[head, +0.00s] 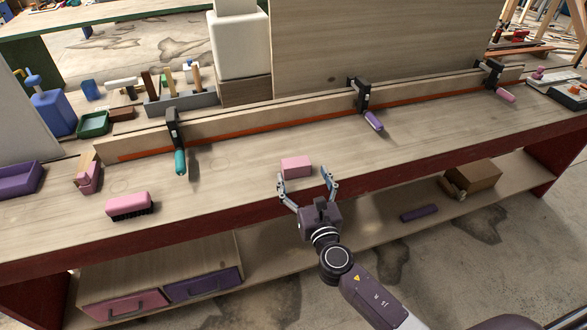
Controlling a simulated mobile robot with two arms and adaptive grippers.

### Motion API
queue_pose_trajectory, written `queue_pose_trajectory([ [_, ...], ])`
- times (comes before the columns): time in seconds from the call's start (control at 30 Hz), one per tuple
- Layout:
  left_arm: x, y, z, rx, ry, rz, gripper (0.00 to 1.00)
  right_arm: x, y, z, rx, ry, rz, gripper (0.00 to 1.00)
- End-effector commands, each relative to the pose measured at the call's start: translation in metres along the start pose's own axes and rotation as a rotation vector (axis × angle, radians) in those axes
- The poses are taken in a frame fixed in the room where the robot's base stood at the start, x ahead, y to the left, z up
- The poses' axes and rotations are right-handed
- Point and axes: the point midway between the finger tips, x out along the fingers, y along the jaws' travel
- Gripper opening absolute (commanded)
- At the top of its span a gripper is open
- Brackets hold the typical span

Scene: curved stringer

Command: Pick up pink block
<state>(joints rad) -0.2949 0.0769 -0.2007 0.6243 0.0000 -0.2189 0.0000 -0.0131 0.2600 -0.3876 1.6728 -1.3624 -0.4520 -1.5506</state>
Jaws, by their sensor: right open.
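The pink block (296,166) lies on the wooden workbench (240,195) near the middle of the head view, close to the bench's front edge. My right gripper (304,181) reaches up from below the front edge. Its two fingers are spread wide, with the block just beyond and between the tips. The gripper is open and holds nothing. I cannot tell whether the left fingertip touches the block. My left gripper does not show.
A pink brush (129,205) lies on the bench at the left. Clamps with teal (180,162) and purple (374,121) handles hold a long curved wooden strip (270,108) behind the block. The bench top right of the block is clear. A shelf (380,207) runs below.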

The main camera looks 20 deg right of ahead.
Motion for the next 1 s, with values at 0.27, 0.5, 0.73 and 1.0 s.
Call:
queue_pose_trajectory([
  [0.27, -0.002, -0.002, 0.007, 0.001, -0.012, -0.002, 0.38, 0.033, 0.002, -0.001, 0.006, 0.000, -0.002, 0.78],
  [0.5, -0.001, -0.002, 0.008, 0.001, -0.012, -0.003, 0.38, 0.065, 0.004, -0.004, 0.007, 0.001, -0.002, 0.78],
  [0.73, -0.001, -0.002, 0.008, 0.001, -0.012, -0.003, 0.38, 0.070, 0.004, -0.004, 0.008, 0.003, -0.002, 0.78],
  [1.0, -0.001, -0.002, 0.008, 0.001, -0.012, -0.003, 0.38, 0.069, 0.004, -0.004, 0.009, 0.003, -0.002, 0.57],
])
